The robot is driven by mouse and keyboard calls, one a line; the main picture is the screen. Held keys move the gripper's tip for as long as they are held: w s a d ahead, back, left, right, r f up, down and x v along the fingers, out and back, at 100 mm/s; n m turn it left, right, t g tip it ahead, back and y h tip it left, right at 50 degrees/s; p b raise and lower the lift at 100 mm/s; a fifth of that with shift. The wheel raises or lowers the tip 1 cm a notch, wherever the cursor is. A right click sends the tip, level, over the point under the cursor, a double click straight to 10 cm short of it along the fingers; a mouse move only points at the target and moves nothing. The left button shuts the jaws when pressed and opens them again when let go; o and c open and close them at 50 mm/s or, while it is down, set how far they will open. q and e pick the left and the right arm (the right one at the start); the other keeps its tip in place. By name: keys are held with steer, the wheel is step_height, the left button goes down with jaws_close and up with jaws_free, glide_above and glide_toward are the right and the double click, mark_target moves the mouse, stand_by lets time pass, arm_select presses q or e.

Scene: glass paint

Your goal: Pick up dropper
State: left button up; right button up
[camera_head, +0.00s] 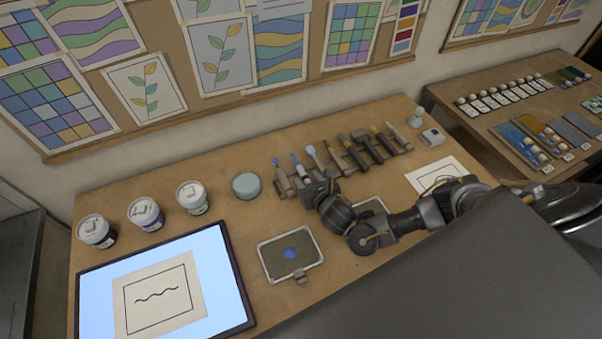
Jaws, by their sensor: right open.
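A rack (347,167) with several upright or leaning tools stands at the back middle of the wooden table. At its left end are slim pieces with blue and pale tops; one pale blue one (312,152) looks like a dropper, but it is too small to be sure. My right gripper (290,183) is at the left front of the rack, its fingers pointing left toward the rack's left end. It is open. I cannot tell whether any tool stands between its fingers. My left gripper is not in view.
A lit panel (234,262) with a line drawing lies at left front. A tray (311,246) with a blue spot lies in front of my gripper. Paper (422,176) lies right.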

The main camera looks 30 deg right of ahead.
steer(key=shift+x, duration=0.85)
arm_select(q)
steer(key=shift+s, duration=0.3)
arm_select(e)
steer(key=shift+s, duration=0.1)
steer(key=shift+c, duration=0.4)
jaws_close()
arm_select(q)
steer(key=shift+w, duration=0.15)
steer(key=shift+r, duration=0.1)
arm_select(e)
steer(key=shift+r, duration=0.1)
